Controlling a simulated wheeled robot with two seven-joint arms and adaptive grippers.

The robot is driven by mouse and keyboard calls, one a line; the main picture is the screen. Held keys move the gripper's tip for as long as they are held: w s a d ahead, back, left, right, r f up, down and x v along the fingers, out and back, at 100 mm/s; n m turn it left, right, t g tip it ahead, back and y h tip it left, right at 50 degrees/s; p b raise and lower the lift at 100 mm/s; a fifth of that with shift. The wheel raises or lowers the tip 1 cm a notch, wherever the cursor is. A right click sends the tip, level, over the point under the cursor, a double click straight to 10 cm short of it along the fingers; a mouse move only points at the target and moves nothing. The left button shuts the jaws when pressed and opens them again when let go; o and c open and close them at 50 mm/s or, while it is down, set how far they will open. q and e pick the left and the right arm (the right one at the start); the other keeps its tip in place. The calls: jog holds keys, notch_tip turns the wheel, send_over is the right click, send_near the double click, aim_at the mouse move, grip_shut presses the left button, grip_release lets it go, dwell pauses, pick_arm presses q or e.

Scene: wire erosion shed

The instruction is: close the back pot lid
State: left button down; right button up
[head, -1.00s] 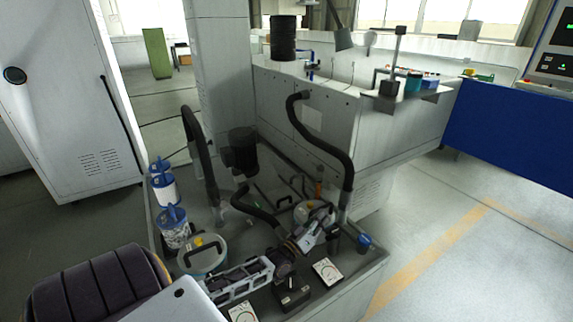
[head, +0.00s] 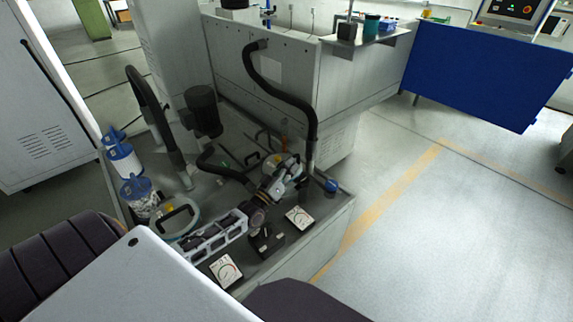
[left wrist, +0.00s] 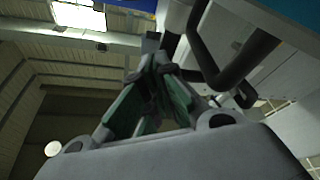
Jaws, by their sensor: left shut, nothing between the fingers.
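The back pot (head: 270,163) is a round, pale vessel on the machine deck, with a small orange-yellow part showing on top. My left gripper (head: 290,170) is in front of it and hides much of it. I cannot tell from here how far its lid stands open or whether the fingers touch it. The left gripper is shut and empty; its closed fingers also show in the left wrist view (left wrist: 160,75), where no pot or lid is seen. The front pot (head: 190,232), with a black handle and yellow part on top, stands nearer, left of my left arm. My right gripper is out of view.
A thick black hose (head: 310,110) arches close behind the gripper. Blue-white canisters (head: 122,158) stand at the left. The floor to the right is clear.

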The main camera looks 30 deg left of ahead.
pick_arm(q)
notch_tip(320, 180, up, 8)
dwell(0.5)
jog(key=shift+f, duration=0.15)
dwell(0.5)
